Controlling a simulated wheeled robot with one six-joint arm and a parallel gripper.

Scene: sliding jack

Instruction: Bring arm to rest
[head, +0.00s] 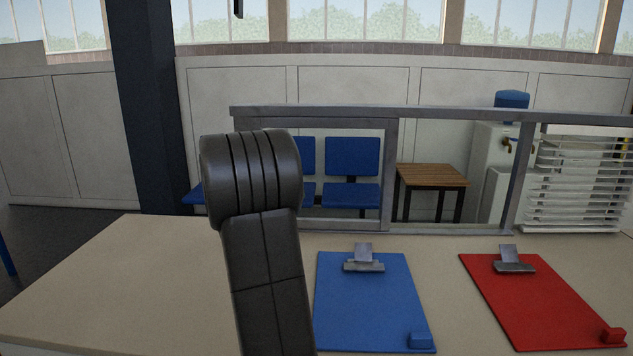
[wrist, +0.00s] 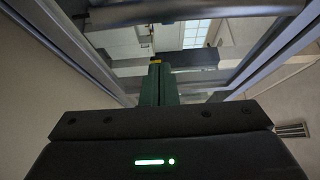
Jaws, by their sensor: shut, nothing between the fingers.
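My arm's dark link (head: 262,230) stands up in the middle of the head view, bent at a rounded joint at its top. My gripper (wrist: 158,70) shows in the wrist view, its dark green fingers together with nothing between them. The fingers point toward the opening of a grey metal frame, which also shows in the head view (head: 390,112). I cannot tell how far the fingertips are from the frame. The gripper is not visible in the head view.
A beige counter (head: 120,290) carries a blue clipboard (head: 368,300) and a red clipboard (head: 540,300), each with a small block on it. A stack of white trays (head: 580,185) stands at the right. The counter's left part is clear. Blue chairs (head: 352,160) and a wooden table (head: 432,176) stand behind the frame.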

